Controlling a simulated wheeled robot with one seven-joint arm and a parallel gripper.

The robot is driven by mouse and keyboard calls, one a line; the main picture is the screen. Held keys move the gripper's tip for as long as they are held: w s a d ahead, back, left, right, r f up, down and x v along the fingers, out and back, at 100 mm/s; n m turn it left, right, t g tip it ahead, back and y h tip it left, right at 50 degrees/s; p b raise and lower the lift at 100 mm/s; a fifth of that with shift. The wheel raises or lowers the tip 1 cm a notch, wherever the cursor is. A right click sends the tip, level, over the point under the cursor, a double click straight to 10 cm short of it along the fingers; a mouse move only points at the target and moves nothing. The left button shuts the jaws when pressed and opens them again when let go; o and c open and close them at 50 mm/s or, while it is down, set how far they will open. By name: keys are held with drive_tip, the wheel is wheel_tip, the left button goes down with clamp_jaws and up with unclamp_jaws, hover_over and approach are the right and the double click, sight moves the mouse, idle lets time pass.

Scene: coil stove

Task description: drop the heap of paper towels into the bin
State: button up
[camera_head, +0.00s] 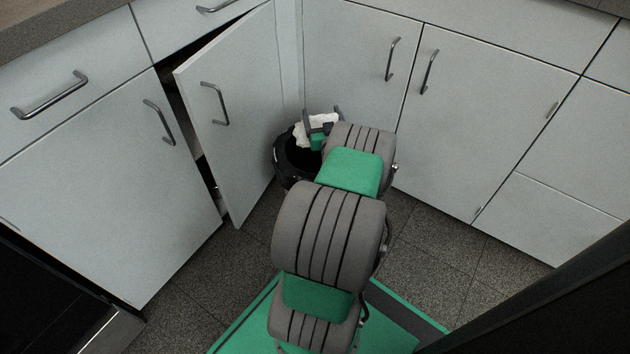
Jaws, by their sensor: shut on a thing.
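The heap of paper towels (305,136) is white and crumpled. It shows at the end of my arm, above the black bin (286,160). My gripper (322,124) is shut on the heap, over the bin's opening. My own arm hides the right part of the bin and much of the gripper. The bin stands on the floor in the corner between the cabinets. I cannot tell how far the heap is above the rim.
A cabinet door (232,115) stands ajar just left of the bin. Closed white cabinets (480,130) line the back and right. Dark tiled floor (440,240) is free to the right of my arm. A dark edge (560,305) crosses the lower right.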

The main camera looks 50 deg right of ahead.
wheel_tip(320, 180, down, 2)
drive_tip(key=shift+f+b, duration=0.15)
drive_tip(key=shift+b, duration=0.3)
drive_tip(key=o, duration=1.3)
drive_tip(key=shift+c, duration=0.2)
drive_tip(key=shift+a, duration=0.1)
drive_tip(key=p+v, duration=0.1)
drive_tip(key=v, duration=0.6)
drive_tip(key=shift+s+a+p, duration=0.2)
drive_tip(key=shift+s+p, duration=0.1)
drive_tip(key=shift+p, duration=0.1)
